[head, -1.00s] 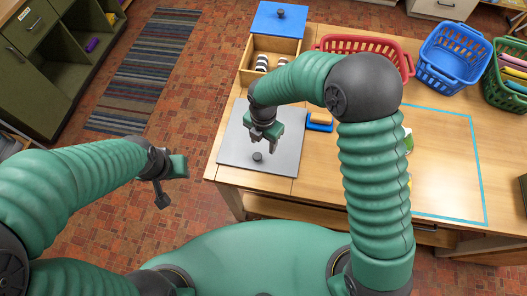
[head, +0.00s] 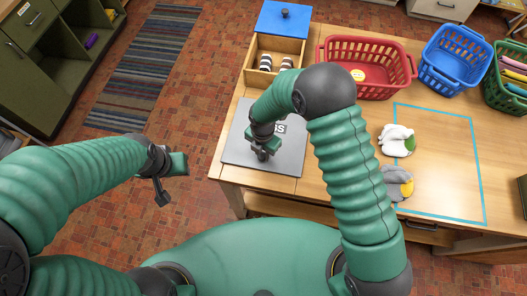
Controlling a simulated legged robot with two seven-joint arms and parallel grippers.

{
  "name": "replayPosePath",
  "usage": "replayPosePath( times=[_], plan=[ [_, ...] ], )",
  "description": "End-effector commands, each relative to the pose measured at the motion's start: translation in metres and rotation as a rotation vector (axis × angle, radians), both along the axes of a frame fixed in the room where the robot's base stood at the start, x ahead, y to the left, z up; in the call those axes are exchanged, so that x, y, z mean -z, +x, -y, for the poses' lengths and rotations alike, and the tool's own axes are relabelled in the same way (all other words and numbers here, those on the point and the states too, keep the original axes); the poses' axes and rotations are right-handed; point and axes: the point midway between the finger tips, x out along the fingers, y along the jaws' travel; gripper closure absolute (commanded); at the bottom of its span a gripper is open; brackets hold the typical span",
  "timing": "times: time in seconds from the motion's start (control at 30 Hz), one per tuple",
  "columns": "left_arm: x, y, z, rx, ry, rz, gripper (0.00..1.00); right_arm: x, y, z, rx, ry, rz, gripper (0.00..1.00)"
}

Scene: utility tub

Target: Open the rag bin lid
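The rag bin lid (head: 240,150) is a flat grey panel with partly hidden white lettering, lying level at the table's front left corner. It looks closed. Its small dark knob is hidden behind my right gripper (head: 263,154), which points down right at the knob's place. I cannot tell whether its fingers are closed on the knob. My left gripper (head: 171,180) is open and empty, over the floor left of the table.
A wooden box (head: 258,80) with black-and-white rolls and a blue lid (head: 284,18) stands behind the panel. Red (head: 398,88), blue (head: 453,56) and green (head: 497,88) baskets line the back. Cloth bundles (head: 397,140) lie right of my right arm, near a blue tape outline.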

Motion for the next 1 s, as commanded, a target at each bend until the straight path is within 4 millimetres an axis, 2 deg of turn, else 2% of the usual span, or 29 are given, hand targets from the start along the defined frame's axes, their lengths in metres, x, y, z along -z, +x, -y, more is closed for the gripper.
replayPosePath(
  times=[0.03,0.1,1.0],
  plan=[
    [-0.0001,0.0000,-0.0003,-0.001,0.000,0.000,0.64,0.0009,-0.0035,-0.0015,-0.001,0.001,-0.007,0.91],
    [0.0000,0.0000,-0.0003,-0.001,0.000,0.000,0.64,0.0009,-0.0037,-0.0015,-0.002,0.003,-0.007,1.00],
    [-0.0001,0.0000,-0.0002,-0.001,0.000,0.000,0.64,0.0002,-0.0024,-0.0018,-0.003,0.010,-0.004,1.00]
  ],
)
